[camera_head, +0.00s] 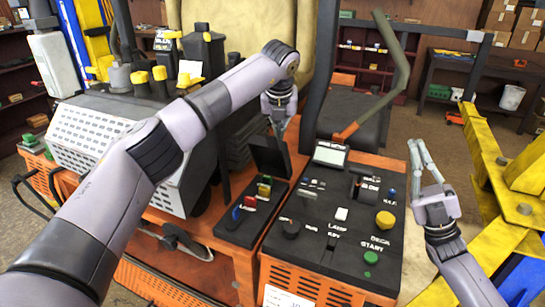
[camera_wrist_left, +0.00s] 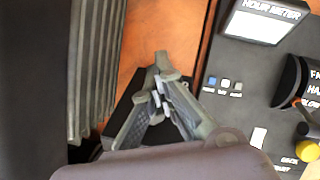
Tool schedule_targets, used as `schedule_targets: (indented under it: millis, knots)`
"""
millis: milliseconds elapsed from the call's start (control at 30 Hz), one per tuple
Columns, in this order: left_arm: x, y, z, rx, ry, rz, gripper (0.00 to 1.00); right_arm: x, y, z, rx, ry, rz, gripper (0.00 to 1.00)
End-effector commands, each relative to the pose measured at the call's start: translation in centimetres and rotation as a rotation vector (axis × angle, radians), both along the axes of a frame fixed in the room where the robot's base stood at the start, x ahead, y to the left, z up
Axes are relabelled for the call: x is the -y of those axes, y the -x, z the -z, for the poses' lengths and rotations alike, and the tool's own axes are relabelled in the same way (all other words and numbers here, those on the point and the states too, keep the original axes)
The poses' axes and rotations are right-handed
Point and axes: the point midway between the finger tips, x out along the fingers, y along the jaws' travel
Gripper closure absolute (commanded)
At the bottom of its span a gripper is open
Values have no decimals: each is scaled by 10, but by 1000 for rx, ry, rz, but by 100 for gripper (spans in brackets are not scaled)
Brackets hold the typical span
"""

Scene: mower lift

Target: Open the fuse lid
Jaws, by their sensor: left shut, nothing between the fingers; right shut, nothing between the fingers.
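The black fuse lid (camera_head: 268,156) stands raised and roughly upright at the back end of the fuse box (camera_head: 240,232) on the orange mower console. Coloured fuses (camera_head: 263,189) in red, green, yellow and blue show uncovered in front of it. My left gripper (camera_head: 279,130) is shut and empty, pointing down at the lid's upper right edge; I cannot tell whether it touches. In the left wrist view its closed fingers (camera_wrist_left: 160,62) partly cover a dark piece that seems to be the lid. My right gripper (camera_head: 417,155) is shut and empty, pointing up right of the console.
The control panel (camera_head: 325,228) with an hour meter (camera_head: 330,153), knobs and switches lies right of the fuse box. A grey-green lever (camera_head: 393,70) rises behind it. A yellow lift frame (camera_head: 505,185) stands at the right. My left arm crosses above the white vented housing (camera_head: 110,143).

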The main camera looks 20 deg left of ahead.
Motion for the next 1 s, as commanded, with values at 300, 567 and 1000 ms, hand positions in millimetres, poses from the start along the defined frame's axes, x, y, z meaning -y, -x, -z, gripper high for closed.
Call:
schedule_targets:
  millis: [300, 567, 1000]
  knots:
    - [0, 0, 0, 0, 0, 0, 100, -73, 131, -3, 321, 232, -61, 100]
    - [0, 0, 0, 0, 0, 0, 100, -158, 143, 31, 308, 497, 175, 100]
    - [0, 0, 0, 0, 0, 0, 100, -228, 106, 102, 115, 832, 651, 100]
